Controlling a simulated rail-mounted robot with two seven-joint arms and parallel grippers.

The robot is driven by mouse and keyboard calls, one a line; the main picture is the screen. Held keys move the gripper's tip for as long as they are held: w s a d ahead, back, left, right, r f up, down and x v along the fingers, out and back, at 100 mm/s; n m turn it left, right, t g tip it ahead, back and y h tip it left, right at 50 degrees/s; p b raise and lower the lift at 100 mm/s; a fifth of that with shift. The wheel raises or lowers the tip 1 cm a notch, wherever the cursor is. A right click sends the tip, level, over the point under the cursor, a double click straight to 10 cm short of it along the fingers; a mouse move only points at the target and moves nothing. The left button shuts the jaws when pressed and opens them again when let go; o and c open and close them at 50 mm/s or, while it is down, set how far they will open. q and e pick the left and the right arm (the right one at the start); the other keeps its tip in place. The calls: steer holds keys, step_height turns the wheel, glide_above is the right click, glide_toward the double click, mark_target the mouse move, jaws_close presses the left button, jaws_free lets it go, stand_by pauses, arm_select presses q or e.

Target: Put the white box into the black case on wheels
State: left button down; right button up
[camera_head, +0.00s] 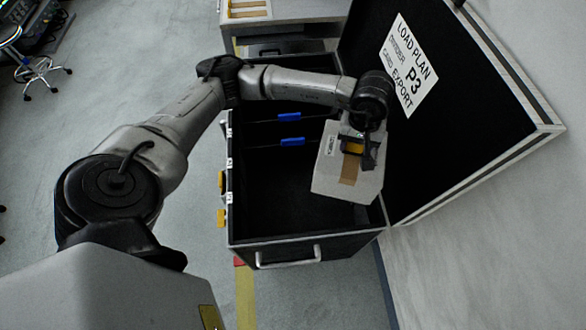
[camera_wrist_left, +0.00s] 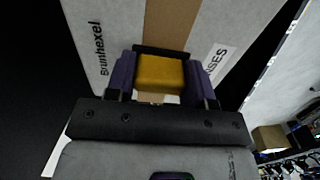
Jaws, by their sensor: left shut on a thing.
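The white box (camera_head: 331,183), with a brown tape strip, is held in the air by my left gripper (camera_head: 360,152), which is shut on it. The box is tilted and shows over the right side of the open black case (camera_head: 275,242), next to the raised lid. The box (camera_wrist_left: 100,45) also fills much of the left wrist view, with printed text, and my left gripper (camera_wrist_left: 160,72) grips it there. The case's wheels are hidden from above. I cannot tell how far above the case floor the box is. My right gripper is not in view.
The case's lid (camera_head: 465,120) stands open on the right with a white load plan sheet (camera_head: 408,66). Blue-tabbed dividers (camera_head: 291,142) cross the far part of the case; its near part looks empty. A stool (camera_head: 40,70) stands far left. A wall is on the right.

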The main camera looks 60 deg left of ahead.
arm_select(q)
steer(key=s+a+f+n+b, duration=0.15)
steer(key=a+f+b, duration=0.25)
steer(key=f+b, duration=0.65)
steer(key=a+f+n+b, duration=0.3)
steer(key=f+b, duration=0.2)
steer(key=f, duration=1)
steer(key=s+a+f+b, duration=0.4)
steer(key=a+f+b, duration=0.3)
steer(key=a+f, duration=0.4)
steer(key=shift+s+f, duration=0.25)
steer(key=shift+s, duration=0.05)
steer(key=shift+a+f, duration=0.1)
steer(key=shift+a, duration=0.05)
steer(key=shift+c, duration=2.4)
jaws_free()
